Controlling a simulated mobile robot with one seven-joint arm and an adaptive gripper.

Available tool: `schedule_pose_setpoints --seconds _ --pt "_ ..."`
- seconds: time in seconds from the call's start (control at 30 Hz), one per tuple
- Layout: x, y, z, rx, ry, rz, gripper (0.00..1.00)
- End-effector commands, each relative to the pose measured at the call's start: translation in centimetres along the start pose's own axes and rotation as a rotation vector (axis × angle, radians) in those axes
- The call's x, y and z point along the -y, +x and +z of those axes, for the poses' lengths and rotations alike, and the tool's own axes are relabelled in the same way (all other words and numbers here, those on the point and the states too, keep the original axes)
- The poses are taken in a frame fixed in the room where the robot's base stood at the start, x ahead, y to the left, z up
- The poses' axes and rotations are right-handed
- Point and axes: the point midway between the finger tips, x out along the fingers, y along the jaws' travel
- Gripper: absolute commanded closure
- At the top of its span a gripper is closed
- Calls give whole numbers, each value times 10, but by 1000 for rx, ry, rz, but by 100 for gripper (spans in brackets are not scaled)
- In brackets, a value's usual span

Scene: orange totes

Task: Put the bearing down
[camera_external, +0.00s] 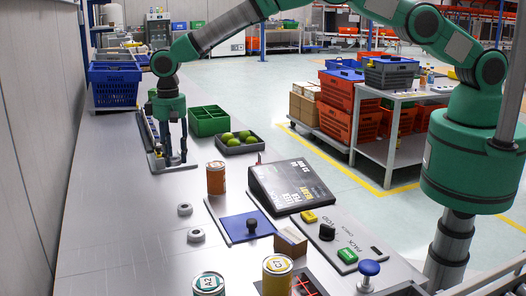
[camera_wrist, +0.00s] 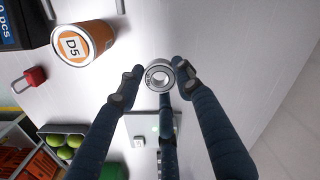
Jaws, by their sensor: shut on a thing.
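The bearing (camera_wrist: 160,77), a silver ring with a dark centre hole, sits between the fingertips of my gripper (camera_wrist: 155,82) in the wrist view. My gripper's blue-black fingers are shut on it. In the external view my gripper (camera_external: 172,164) points straight down, low over the far part of the grey bench (camera_external: 125,200). The bearing cannot be made out there, and its exact height over the bench is hard to tell. Two small grey round pieces (camera_external: 185,209) (camera_external: 195,235) lie on the bench, nearer the camera.
A metal-edged fixture (camera_external: 150,133) stands right beside my gripper. A green bin (camera_external: 208,120), a tray of green balls (camera_external: 241,142) and an orange can (camera_external: 216,178) are to the right. A blue crate (camera_external: 114,85) stands behind. The bench's left side is clear.

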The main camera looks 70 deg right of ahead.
Motion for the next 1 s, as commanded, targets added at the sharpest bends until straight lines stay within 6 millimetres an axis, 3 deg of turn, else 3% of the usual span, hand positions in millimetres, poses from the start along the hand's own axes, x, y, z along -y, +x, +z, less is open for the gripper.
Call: schedule_pose_setpoints --seconds 0.17,0.53,1.0 --pt "0 8 0 0 0 0 93" --pt "0 56 0 0 0 0 93" --pt "0 64 0 0 0 0 93"
